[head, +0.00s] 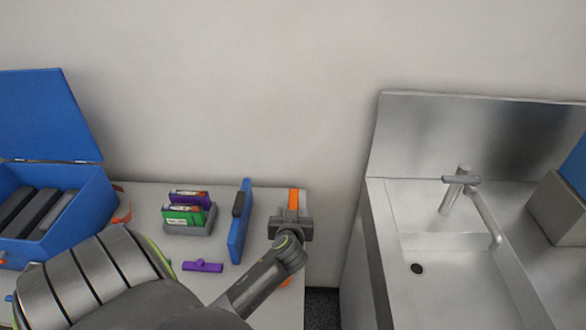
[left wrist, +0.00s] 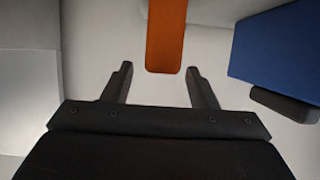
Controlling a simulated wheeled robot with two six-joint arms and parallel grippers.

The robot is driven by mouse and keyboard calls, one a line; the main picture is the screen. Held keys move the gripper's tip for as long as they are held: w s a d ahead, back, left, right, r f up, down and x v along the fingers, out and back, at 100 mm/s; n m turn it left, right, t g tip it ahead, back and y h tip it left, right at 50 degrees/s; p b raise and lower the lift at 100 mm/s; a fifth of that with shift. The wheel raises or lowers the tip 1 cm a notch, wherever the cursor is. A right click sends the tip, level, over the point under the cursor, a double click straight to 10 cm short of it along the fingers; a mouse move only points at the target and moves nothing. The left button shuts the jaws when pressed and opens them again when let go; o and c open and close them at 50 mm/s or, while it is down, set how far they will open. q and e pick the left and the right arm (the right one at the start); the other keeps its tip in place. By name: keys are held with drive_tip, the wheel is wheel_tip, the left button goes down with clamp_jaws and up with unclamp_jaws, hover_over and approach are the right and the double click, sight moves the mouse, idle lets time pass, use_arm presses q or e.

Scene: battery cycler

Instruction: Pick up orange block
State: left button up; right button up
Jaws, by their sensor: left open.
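The orange block (head: 293,199) lies near the right end of the table, just beyond my left gripper (head: 291,222), which partly covers it. In the left wrist view the orange block (left wrist: 166,36) is a long bar coming in from the top edge. Its near end lies between and slightly beyond the two fingertips of my open left gripper (left wrist: 160,78), with a gap on each side. The jaws look empty. My right gripper is not in view.
A blue panel with a dark handle (head: 236,240) stands left of the gripper, also in the left wrist view (left wrist: 280,50). A grey holder (head: 190,229) carries coloured packs. A purple piece (head: 202,266) lies nearer. An open blue box (head: 85,212) is left; a sink (head: 450,285) right.

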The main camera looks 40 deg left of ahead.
sight(293, 201)
use_arm(q)
drive_tip(key=shift+p+x, duration=0.3)
drive_tip(key=shift+x, duration=1.45)
drive_tip(key=shift+f, duration=0.1)
